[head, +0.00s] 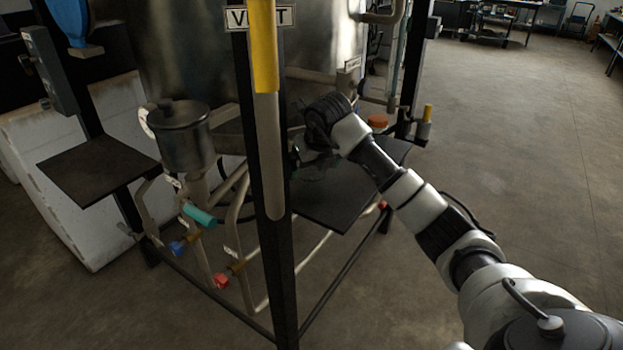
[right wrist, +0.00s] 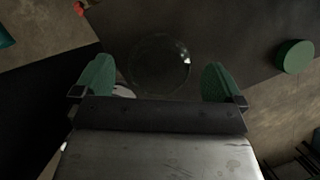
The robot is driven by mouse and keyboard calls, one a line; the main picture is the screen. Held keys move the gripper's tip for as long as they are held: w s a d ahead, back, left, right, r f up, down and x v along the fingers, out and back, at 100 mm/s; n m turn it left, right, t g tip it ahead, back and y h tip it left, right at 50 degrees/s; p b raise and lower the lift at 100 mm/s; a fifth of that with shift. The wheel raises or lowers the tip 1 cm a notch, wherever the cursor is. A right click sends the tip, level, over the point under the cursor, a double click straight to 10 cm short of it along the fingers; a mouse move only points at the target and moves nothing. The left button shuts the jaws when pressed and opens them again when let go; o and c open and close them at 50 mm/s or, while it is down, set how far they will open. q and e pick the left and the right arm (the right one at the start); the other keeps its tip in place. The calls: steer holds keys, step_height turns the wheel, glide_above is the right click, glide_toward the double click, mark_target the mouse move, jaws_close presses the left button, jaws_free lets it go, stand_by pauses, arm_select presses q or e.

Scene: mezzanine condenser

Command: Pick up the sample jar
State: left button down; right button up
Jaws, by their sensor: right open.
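A clear glass jar (right wrist: 160,62), seen as a round transparent outline, lies between and just ahead of my right gripper's green fingertips in the right wrist view. My right gripper (right wrist: 158,72) is open, with a finger on each side of the jar and visible gaps. In the head view, my right gripper (head: 303,152) is low over a dark shelf (head: 345,195), beside the black post. There the jar shows only as a faint glassy patch (head: 315,166), partly hidden by the gripper and the dark background. My left gripper is not in view.
A black post (head: 278,250) with a yellow-topped grey strip (head: 263,45) stands close left of my right gripper. A steel vessel (head: 190,60) rises behind. An orange-topped object (head: 377,121) is at the shelf's back. Pipes with coloured valve handles (head: 200,214) are at left. Floor is open at right.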

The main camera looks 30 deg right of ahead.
steer(key=x, duration=0.2)
steer(key=shift+w+f, duration=0.15)
steer(key=shift+f, duration=0.05)
steer(key=c, duration=1.1)
steer(key=shift+r, duration=0.1)
